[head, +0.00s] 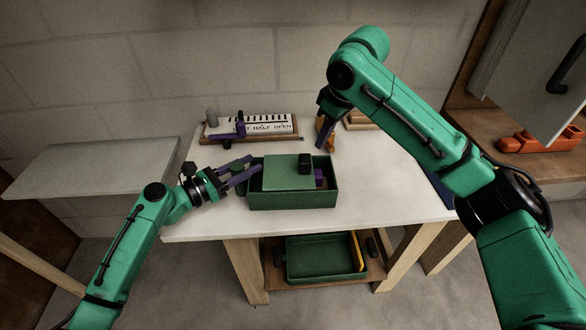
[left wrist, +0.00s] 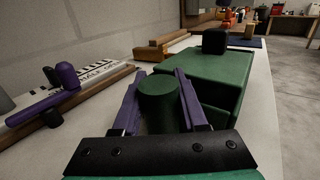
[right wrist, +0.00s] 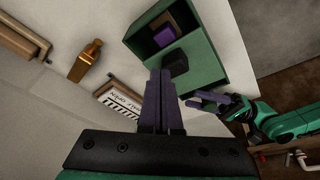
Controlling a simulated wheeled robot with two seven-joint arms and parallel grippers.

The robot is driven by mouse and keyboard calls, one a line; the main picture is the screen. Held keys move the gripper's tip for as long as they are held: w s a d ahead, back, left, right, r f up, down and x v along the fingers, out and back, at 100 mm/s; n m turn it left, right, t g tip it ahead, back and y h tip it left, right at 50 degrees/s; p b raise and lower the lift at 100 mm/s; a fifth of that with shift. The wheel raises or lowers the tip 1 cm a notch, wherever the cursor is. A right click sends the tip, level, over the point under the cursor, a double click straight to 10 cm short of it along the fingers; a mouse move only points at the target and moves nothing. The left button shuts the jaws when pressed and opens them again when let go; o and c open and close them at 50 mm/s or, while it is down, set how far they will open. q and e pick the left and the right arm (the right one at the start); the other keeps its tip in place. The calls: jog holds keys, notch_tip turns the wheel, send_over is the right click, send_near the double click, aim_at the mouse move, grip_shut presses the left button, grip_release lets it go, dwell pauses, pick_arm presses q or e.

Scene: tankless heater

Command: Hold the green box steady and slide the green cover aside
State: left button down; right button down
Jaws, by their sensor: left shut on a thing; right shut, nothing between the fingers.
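The green box (head: 293,198) stands on the white table. Its green cover (head: 285,172) lies over the left and middle of the box and carries a black knob (head: 305,160). The right end is open and shows a purple block (head: 320,178); the block also shows in the right wrist view (right wrist: 166,36). My left gripper (head: 252,168) is shut on a round green handle (left wrist: 158,92) at the box's left end. My right gripper (head: 322,146) is shut and empty, fingers together, pointing down above the back of the box. In the right wrist view its tips (right wrist: 160,73) appear beside the knob (right wrist: 176,63).
A board with a scale plate (head: 262,124) and a purple-handled lever lies behind the box at left. A brass fitting (right wrist: 86,60) stands behind the box. A green tray (head: 320,260) sits on the shelf below.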

jog(key=f, duration=0.3)
jog(key=d+f, duration=0.1)
jog(key=f, duration=0.3)
jog(key=shift+d+f, duration=0.15)
jog(key=shift+d, duration=0.05)
dwell(1.9)
jog(key=shift+a, duration=1.4)
jog(key=shift+d, duration=0.55)
notch_tip(320, 180, up, 7)
